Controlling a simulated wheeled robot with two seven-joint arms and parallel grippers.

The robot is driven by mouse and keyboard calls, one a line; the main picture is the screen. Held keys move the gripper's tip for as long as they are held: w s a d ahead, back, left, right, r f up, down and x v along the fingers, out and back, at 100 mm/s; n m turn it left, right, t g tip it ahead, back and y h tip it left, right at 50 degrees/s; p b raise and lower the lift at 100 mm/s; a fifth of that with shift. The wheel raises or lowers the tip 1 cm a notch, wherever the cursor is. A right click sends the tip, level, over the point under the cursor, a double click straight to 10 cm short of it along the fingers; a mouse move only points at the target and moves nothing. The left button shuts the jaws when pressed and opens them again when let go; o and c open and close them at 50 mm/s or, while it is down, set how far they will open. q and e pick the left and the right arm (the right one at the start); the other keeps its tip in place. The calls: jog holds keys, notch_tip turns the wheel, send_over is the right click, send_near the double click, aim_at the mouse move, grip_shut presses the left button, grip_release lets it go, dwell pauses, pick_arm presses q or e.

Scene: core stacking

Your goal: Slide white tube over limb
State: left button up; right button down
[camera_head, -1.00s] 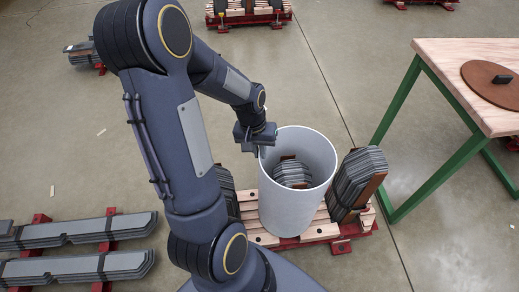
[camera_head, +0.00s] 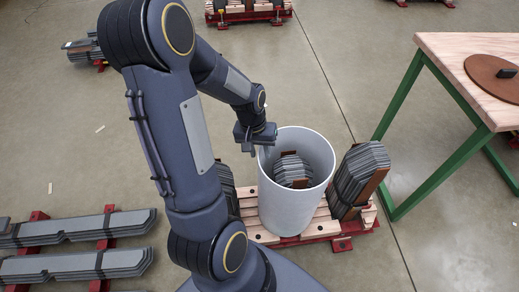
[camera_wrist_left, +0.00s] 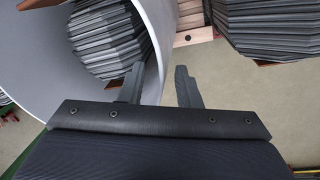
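The white tube (camera_head: 290,212) stands upright on the wood-and-red base in the head view, around the middle limb. The top of that limb (camera_head: 292,168), a dark laminated stack, shows inside the tube, below its rim. My left gripper (camera_head: 264,149) is at the tube's left rim. In the left wrist view, one finger of my left gripper (camera_wrist_left: 158,88) is inside the tube and the other outside, with the tube wall (camera_wrist_left: 169,45) between them. The fingers are apart, with a gap beside the wall. My right gripper is not in view.
A second laminated limb (camera_head: 360,172) stands right of the tube, and another (camera_head: 228,188) is partly hidden by my arm. A green-legged table (camera_head: 455,65) with a brown disc stands at the right. Flat laminated stacks (camera_head: 75,262) lie at the lower left. Open floor surrounds the base.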

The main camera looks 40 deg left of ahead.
pick_arm(q)
jog(key=r+p, duration=0.1)
jog(key=r, duration=0.1)
jog(key=r+p, duration=0.1)
jog(key=r, duration=0.2)
jog(key=a+r+p, duration=0.1)
jog(key=r, duration=0.1)
jog(key=shift+s+r, duration=0.3)
jog(key=shift+r, duration=0.05)
dwell(0.5)
jog(key=s+d+r+m+t+h, duration=0.2)
jog(key=s+d+r+m+t, duration=0.25)
jog(key=s+d+r, duration=0.85)
jog(key=r+p, duration=0.7)
jog(key=w+d+r+p, duration=0.1)
jog(key=r+p, duration=0.6)
jog(key=p, duration=0.1)
jog(key=w+r+p, duration=0.1)
jog(key=r+p, duration=0.6)
jog(key=shift+d+r+p, duration=0.15)
jog(key=shift+d+p, duration=0.15)
